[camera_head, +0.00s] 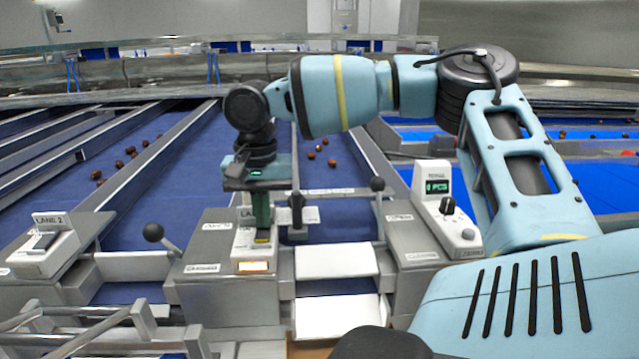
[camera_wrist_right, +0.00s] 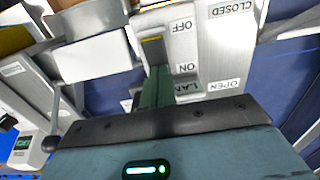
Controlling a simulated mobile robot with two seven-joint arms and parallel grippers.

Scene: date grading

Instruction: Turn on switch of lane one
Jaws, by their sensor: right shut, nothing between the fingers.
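The lane one switch box (camera_head: 241,250) is a pale box on a grey housing, with its lane label partly hidden behind my right gripper. An amber lit window (camera_head: 253,267) shows on its front. My right gripper (camera_head: 262,236) points down at the box top, shut and empty. In the right wrist view, the shut fingers (camera_wrist_right: 154,65) reach over the plate beside the OFF and ON labels (camera_wrist_right: 184,47). The fingers hide the switch lever, so its position and any contact cannot be told. My left gripper is not in view.
The LANE 2 switch box (camera_head: 45,250) stands at the left. Ball-topped levers (camera_head: 153,233) rise beside the housings. A counter box reading 0 PCS (camera_head: 437,187) is at the right. Dates (camera_head: 311,155) lie on the blue belts behind. White chute plates (camera_head: 336,260) are right of the box.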

